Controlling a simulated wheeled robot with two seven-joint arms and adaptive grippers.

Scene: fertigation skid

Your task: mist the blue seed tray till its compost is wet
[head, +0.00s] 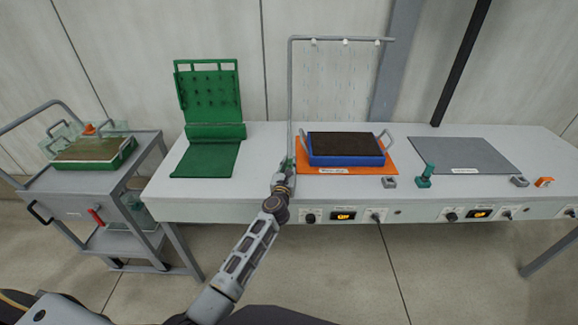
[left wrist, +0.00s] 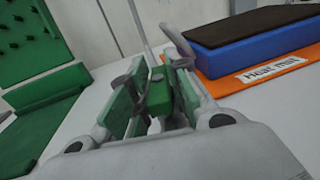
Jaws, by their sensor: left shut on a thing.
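The blue seed tray (head: 345,160) with dark brown compost (head: 345,143) sits on an orange mat (head: 305,169); its blue side also shows in the left wrist view (left wrist: 250,62). A grey pipe (head: 291,90) rises beside the tray and carries three white nozzles (head: 345,41) above it. Faint streaks of droplets show below the nozzles. My left gripper (head: 285,168) is at the foot of the pipe, left of the tray. In the left wrist view it is shut on a green block-like handle (left wrist: 159,92). The fingers hide part of the handle. My right gripper is out of view.
A green pegged board (head: 210,95) stands at the bench's left. A grey mat (head: 465,155) and a teal-green valve (head: 426,172) are at the right. A cart (head: 70,180) with a green tray (head: 125,153) stands at far left. Control panels (head: 343,215) line the bench front.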

